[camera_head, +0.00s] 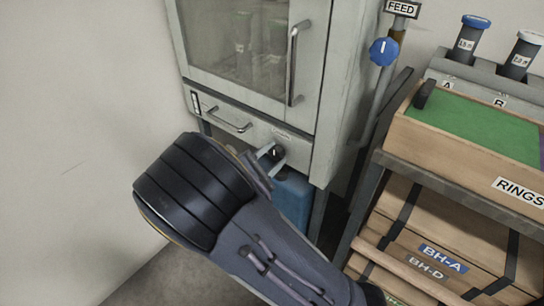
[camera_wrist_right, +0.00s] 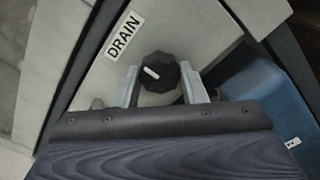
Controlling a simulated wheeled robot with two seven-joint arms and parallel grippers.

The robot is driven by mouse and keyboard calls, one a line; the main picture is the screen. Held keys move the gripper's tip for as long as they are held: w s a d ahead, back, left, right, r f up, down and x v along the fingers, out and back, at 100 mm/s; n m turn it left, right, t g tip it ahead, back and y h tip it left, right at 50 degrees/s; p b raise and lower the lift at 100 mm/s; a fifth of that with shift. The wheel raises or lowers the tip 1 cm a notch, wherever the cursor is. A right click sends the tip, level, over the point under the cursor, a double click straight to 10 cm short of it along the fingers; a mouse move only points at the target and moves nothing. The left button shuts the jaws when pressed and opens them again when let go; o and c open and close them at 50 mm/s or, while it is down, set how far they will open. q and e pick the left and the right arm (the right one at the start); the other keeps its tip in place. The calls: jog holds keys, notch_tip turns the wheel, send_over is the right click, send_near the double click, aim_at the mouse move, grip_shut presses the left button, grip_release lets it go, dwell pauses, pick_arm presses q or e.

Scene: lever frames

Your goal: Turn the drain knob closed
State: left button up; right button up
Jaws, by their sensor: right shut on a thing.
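The drain knob (camera_wrist_right: 160,72) is a black fluted knob with a white mark, on the grey panel of the cabinet beside a DRAIN label (camera_wrist_right: 124,37). In the head view the knob (camera_head: 278,152) shows small at the lower right of the cabinet front. My right gripper (camera_head: 271,151) reaches it from below, and its fingers stand on either side of the knob. In the wrist view the fingers of the right gripper (camera_wrist_right: 160,88) are shut on the knob. The white mark is tilted in that view. My left gripper is not in view.
The grey cabinet (camera_head: 325,95) has a glass door with a long handle (camera_head: 294,65) and a drawer handle (camera_head: 229,120). A blue container (camera_head: 291,200) stands below the knob. A blue FEED knob (camera_head: 383,51) and a shelf with a RINGS box (camera_head: 450,160) are to the right.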

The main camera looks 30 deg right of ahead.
jog(key=o, duration=1)
jog(key=p+v, duration=0.2)
jog(key=v, duration=0.5)
jog(key=shift+s+a, duration=0.15)
jog(key=shift+a, duration=0.2)
